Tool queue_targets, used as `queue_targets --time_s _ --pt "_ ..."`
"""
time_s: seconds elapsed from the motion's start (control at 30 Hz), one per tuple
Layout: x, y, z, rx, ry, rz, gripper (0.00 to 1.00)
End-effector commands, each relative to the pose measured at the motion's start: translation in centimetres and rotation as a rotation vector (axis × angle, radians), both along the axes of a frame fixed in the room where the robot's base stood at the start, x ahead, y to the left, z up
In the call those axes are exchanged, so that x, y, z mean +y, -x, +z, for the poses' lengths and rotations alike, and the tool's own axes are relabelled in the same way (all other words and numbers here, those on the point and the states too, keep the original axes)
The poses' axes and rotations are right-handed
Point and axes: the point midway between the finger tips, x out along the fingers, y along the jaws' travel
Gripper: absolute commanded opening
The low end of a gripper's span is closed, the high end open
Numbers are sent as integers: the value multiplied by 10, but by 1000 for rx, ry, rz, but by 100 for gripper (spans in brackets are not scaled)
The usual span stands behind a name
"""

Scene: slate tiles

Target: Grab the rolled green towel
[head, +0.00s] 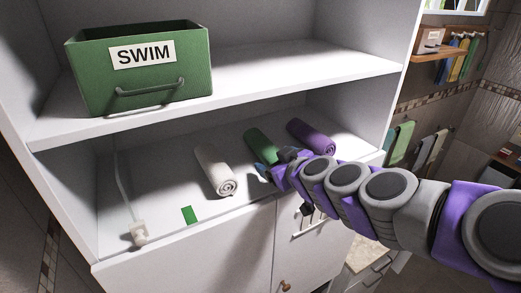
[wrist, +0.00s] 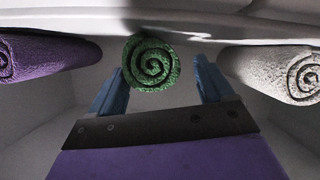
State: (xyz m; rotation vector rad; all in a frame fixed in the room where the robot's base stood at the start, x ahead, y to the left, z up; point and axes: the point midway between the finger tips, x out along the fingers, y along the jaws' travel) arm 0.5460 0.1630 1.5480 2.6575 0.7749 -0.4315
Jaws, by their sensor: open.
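The rolled green towel (head: 261,141) lies on the lower shelf between a white roll and a purple roll. In the wrist view its spiral end (wrist: 151,63) faces me at the top centre. My gripper (head: 268,170) is at the near end of the green towel. In the wrist view its blue fingers (wrist: 158,70) are open, one on each side of the towel's end. I see a gap on the right side; on the left the finger looks close to the towel, and I cannot tell whether it touches. The gripper hides the towel's near end in the head view.
The white rolled towel (head: 217,170) lies left of the green one and the purple rolled towel (head: 311,136) right of it. The upper shelf (head: 290,75) with a green SWIM bin (head: 143,72) is overhead. A green tag (head: 189,215) and a pale fixture (head: 138,233) are at left.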

Motion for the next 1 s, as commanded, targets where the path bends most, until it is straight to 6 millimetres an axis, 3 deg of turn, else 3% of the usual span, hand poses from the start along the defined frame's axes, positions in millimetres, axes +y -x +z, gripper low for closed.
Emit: queue_targets --time_s 0.23,0.6,1.0 --pt "15 -23 -12 2 -1 0 81" --pt "25 -28 -15 -2 4 -1 80" --pt "16 -28 -14 -2 0 -2 42"
